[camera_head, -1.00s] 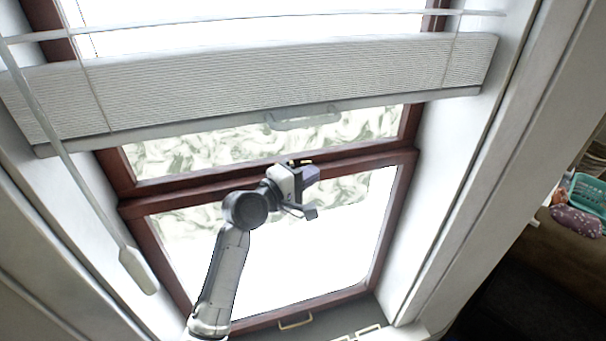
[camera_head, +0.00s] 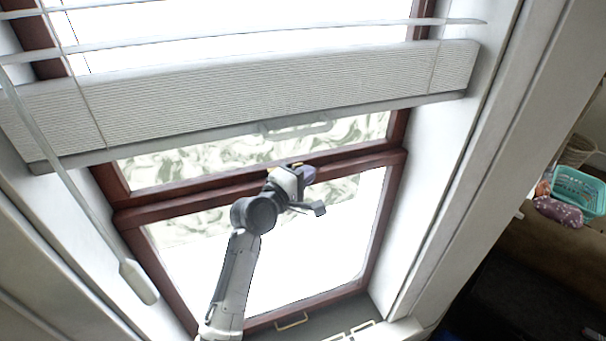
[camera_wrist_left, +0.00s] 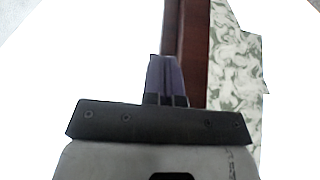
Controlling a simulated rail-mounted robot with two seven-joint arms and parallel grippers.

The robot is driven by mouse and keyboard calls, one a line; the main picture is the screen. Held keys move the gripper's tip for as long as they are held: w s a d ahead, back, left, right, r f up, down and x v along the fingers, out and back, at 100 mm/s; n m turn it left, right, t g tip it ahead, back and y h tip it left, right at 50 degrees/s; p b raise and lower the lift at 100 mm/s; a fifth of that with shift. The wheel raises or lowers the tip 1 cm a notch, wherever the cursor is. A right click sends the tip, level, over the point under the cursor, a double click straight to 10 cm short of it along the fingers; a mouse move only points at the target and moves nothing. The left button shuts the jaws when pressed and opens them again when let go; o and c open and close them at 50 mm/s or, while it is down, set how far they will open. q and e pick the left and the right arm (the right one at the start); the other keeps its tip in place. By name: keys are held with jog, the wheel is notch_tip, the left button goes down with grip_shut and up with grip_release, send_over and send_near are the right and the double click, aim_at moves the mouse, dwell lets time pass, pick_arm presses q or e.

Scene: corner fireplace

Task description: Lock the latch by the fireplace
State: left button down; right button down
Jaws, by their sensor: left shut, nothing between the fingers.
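My left gripper (camera_head: 304,173) is in front of the dark red-brown middle rail (camera_head: 210,192) of the window. Its purple fingers (camera_wrist_left: 167,80) are shut with nothing between them. In the left wrist view the fingers point toward the same rail (camera_wrist_left: 193,45), which runs up just beyond and right of them. Small yellow bits (camera_head: 284,166) show at the rail by the gripper; I cannot tell whether they are the latch. The gripper and wrist hide part of the rail there. Whether the fingers touch anything is unclear. My right gripper is not in view.
A pale blind (camera_head: 250,95) hangs across the window above the gripper. A white wand (camera_head: 138,282) hangs at the left. A brass handle (camera_head: 292,321) is on the bottom frame. A teal basket (camera_head: 578,190) stands far right. Window side walls bound the space.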

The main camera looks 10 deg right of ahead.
pick_arm(q)
jog(key=shift+w+a+f, duration=0.1)
jog(key=shift+a+f, duration=0.05)
jog(key=shift+a, duration=0.1)
jog(key=b+v, duration=0.3)
jog(key=v, duration=1)
jog(key=shift+s, duration=0.45)
